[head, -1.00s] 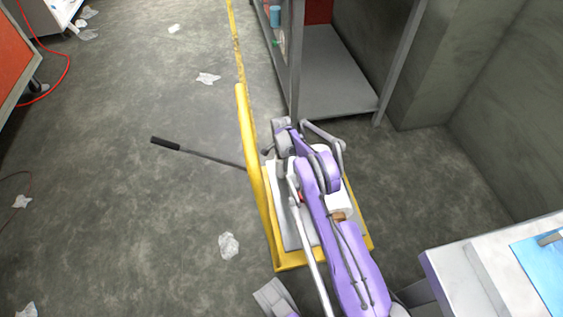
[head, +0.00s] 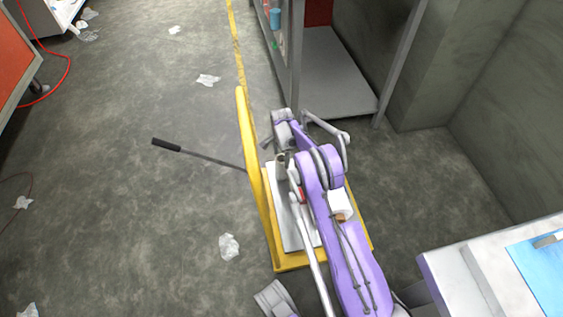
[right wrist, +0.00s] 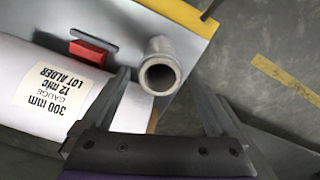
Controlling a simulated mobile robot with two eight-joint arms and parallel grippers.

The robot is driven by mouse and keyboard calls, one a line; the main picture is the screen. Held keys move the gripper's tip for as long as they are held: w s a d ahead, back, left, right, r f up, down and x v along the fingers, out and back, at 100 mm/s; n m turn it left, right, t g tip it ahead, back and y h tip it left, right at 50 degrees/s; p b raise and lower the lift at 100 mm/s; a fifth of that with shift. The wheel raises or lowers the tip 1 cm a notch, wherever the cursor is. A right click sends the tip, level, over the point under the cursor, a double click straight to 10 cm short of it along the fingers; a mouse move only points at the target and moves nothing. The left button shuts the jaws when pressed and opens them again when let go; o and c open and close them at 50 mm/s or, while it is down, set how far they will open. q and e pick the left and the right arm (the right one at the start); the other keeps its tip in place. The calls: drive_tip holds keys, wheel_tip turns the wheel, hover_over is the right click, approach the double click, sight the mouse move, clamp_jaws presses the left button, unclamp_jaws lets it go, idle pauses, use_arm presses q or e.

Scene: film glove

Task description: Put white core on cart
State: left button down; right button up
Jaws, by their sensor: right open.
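The cart (head: 293,266) is a low yellow-framed platform with a grey deck and a yellow upright bar. A white roll (head: 340,203) with a brown end rests on it, partly hidden by my right arm. In the right wrist view the white roll (right wrist: 50,95) carries a label reading 300 mm, 12 mic, LOT ALDER. A hollow grey tube (right wrist: 162,66) points up beside its end. My right gripper (right wrist: 165,82) is open, its fingers apart on either side of the tube in that picture; contact cannot be told. Which thing is the white core is unclear.
A red block (right wrist: 91,52) sits on the deck near the roll. A black-gripped handle (head: 200,157) sticks out left of the cart. A grey shelf unit (head: 335,80) stands behind, and a white-topped table (head: 450,280) is at lower right. The left floor has scattered crumpled film (head: 229,246).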

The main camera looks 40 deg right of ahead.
wheel_tip(320, 180, up, 7)
drive_tip(key=p, duration=0.1)
drive_tip(key=shift+r, duration=0.1)
idle(0.3)
